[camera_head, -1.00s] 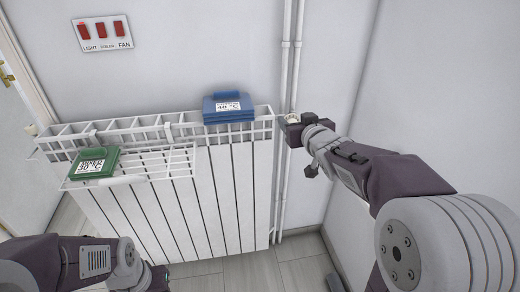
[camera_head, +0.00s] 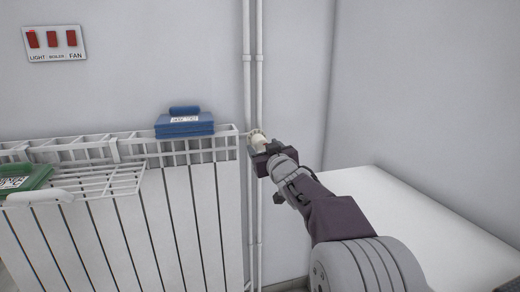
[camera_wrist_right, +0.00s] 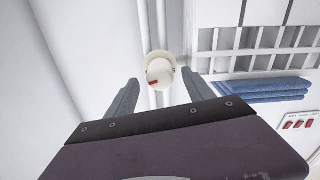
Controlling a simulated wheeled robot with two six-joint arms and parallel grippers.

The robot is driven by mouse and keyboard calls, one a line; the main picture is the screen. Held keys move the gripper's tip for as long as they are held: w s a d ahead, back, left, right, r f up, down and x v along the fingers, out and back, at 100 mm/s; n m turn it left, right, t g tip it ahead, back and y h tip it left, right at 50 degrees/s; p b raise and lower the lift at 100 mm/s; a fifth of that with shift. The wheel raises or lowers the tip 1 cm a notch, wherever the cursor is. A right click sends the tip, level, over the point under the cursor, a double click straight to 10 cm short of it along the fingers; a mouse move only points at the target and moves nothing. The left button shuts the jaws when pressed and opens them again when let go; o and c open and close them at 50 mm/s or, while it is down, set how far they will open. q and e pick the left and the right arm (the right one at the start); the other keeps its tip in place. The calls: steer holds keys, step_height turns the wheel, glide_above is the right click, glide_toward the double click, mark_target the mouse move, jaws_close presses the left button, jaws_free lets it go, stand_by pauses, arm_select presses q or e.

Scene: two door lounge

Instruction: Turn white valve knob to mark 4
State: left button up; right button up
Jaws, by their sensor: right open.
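The white valve knob (camera_head: 257,138) is by the radiator's top right corner, in front of the vertical pipes. In the right wrist view the knob (camera_wrist_right: 160,68) is round and off-white, with a small red mark at its lower left edge. No numbers are readable. My right gripper (camera_head: 260,149) is at the knob in the head view, its fingers partly hidden. In the wrist view its open fingers (camera_wrist_right: 160,82) stand on either side of the knob, with gaps visible; I cannot tell the depth between them. My left gripper is out of view.
A switch panel (camera_head: 54,43) is on the wall. White pipes (camera_head: 252,90) run vertically behind the knob. A pale flat surface (camera_head: 410,205) is at right.

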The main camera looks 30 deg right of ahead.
mark_target(262, 145)
steer(key=shift+x, duration=1.95)
steer(key=shift+a, duration=0.1)
jaws_close()
